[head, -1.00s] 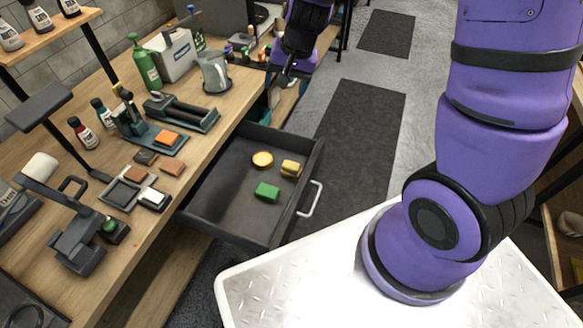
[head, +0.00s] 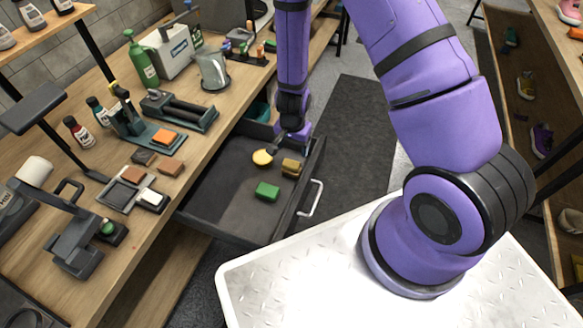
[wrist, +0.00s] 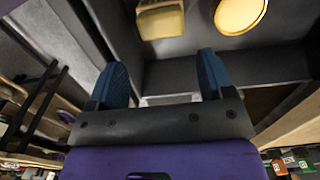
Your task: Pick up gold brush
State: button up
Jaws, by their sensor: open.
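The gold brush (head: 291,167) looks like a small rectangular block and lies in the open drawer, near its right wall. It also shows at the top of the wrist view (wrist: 160,20), partly cut off by the frame edge. My gripper (head: 291,143) is over the far right part of the drawer, just beyond the brush and apart from it. In the wrist view my two blue fingertips (wrist: 163,78) are spread with nothing between them.
The drawer (head: 225,205) has dark walls and a bare left part. The workbench (head: 150,222) is crowded with bottles and tools.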

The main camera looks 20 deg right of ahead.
aim_at(291, 163)
jog(key=shift+s+a+f, duration=0.1)
jog(key=shift+f, duration=2.35)
jog(key=shift+a+f, duration=0.1)
jog(key=shift+f, duration=2.3)
jog(key=shift+c, duration=0.4)
jog(key=c, duration=0.5)
jog(key=shift+r, duration=0.15)
jog(key=shift+r, duration=4.9)
jog(key=shift+o, duration=0.4)
